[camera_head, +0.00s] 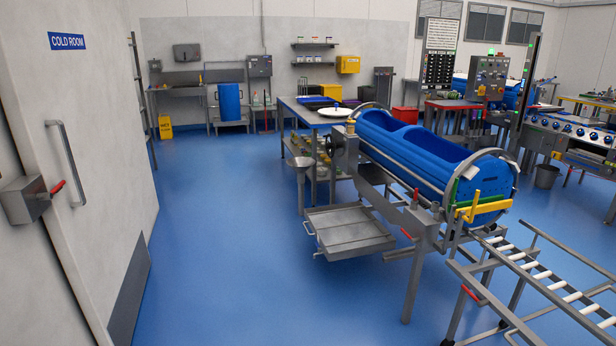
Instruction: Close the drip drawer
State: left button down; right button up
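The drip drawer (347,229) is a shallow grey metal tray low under the blue tub carrier (425,153). It sticks out to the left of the carrier's metal frame, so it stands open. Its inside looks empty. A thin handle (309,229) shows at its left end. The drawer's right end meets the frame legs, and what lies behind them is hidden. Neither of my grippers shows in the head view.
A grey cold room door (110,180) with a handle fills the left side. Blue floor (225,220) lies clear between it and the drawer. A roller conveyor (560,285) stands at the front right. A steel table (300,108) stands behind the carrier.

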aim_at(345, 231)
jog(key=i, duration=2.25)
